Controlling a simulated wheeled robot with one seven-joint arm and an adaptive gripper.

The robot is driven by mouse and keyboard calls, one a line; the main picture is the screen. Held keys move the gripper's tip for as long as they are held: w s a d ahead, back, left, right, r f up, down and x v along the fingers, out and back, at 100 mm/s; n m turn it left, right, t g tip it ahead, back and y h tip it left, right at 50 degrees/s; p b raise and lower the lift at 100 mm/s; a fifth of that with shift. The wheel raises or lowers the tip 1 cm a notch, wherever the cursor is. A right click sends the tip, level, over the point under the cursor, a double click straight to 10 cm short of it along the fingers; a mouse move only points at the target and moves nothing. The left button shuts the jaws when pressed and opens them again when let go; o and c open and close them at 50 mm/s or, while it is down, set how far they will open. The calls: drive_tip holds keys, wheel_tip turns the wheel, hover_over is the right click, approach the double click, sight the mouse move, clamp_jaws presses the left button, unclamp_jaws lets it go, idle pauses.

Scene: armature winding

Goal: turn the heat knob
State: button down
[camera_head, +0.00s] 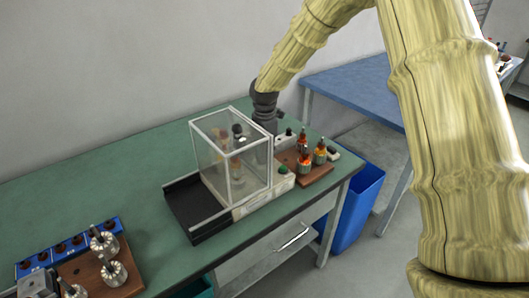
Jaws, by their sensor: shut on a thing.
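My gripper (263,143) points down at the back right of a white machine base (262,200) on the green bench. A clear hood with a pale frame (205,157) stands on the base, partly in front of my gripper. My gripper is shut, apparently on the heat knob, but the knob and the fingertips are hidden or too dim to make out. A green button (283,170) shows at the base's right end. A dark-topped part shows inside the hood.
A black tray (183,213) adjoins the base on the left. A brown board (316,177) with several orange-and-black parts is at right. Metal parts and a blue rack (33,268) are at front left. The bench's back left (90,185) is clear.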

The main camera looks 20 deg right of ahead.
drive_tip(key=shift+r+p, duration=0.1)
drive_tip(key=shift+p, duration=0.3)
drive_tip(key=shift+r+n+p, duration=0.1)
drive_tip(key=shift+n+p, duration=0.5)
drive_tip(key=shift+n, duration=0.1)
drive_tip(key=n+p, duration=0.3)
drive_tip(key=shift+w, duration=0.2)
drive_tip(key=n+p, duration=0.4)
drive_tip(key=n, duration=0.1)
drive_tip(key=shift+w+a, duration=0.2)
drive_tip(key=shift+f+n, duration=0.2)
drive_tip(key=shift+n, duration=0.1)
drive_tip(key=c, duration=1.5)
unclamp_jaws()
drive_tip(key=shift+r, duration=0.1)
wheel_tip(320, 180, up, 12)
